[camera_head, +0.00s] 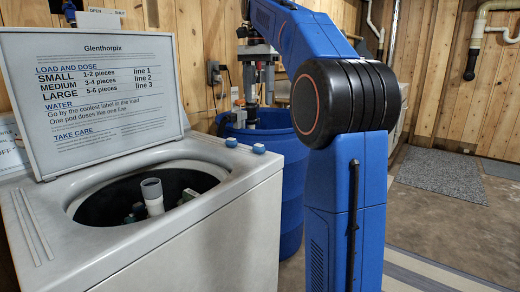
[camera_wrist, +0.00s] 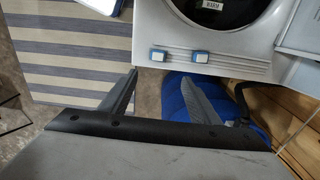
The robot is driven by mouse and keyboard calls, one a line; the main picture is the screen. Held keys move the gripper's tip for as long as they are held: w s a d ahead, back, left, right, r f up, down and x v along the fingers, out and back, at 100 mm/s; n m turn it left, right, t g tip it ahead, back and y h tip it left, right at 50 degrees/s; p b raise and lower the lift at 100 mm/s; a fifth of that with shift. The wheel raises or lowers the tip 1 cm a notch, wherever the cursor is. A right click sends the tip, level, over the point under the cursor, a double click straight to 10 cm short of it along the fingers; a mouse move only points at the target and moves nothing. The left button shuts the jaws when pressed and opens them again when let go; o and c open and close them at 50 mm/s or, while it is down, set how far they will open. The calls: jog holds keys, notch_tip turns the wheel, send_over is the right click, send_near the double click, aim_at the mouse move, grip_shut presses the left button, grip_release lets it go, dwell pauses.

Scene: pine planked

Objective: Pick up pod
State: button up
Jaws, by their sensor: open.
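Two small blue-and-white pods sit apart on the top rim of the white washer: the left pod (camera_head: 231,142) and the right pod (camera_head: 258,148). In the wrist view they show on the washer edge as one pod (camera_wrist: 158,55) and another pod (camera_wrist: 201,57), beyond my fingertips. My gripper (camera_head: 259,98) hangs above the blue barrel, behind the washer's corner, and touches neither pod. In the wrist view my gripper (camera_wrist: 160,88) has its two grey fingers spread apart with nothing between them.
The washer (camera_head: 215,235) has its lid (camera_head: 100,150) raised, with printed dosing instructions. Its tub holds a pale agitator (camera_head: 152,196) and dark items; a "WARM" label (camera_wrist: 212,5) shows inside. The blue barrel (camera_head: 285,150) stands close beside the washer. A striped rug (camera_wrist: 70,65) lies on the floor.

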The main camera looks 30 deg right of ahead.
notch_tip(320, 180, down, 11)
jog(key=shift+r, duration=0.1)
jog(key=shift+s+a+f, duration=0.1)
jog(key=shift+s+f, duration=0.1)
jog(key=shift+f, duration=1.15)
jog(key=shift+s+a+f, duration=0.1)
jog(key=shift+s+f, duration=0.05)
jog(key=shift+f, duration=1.15)
jog(key=c, duration=1.1)
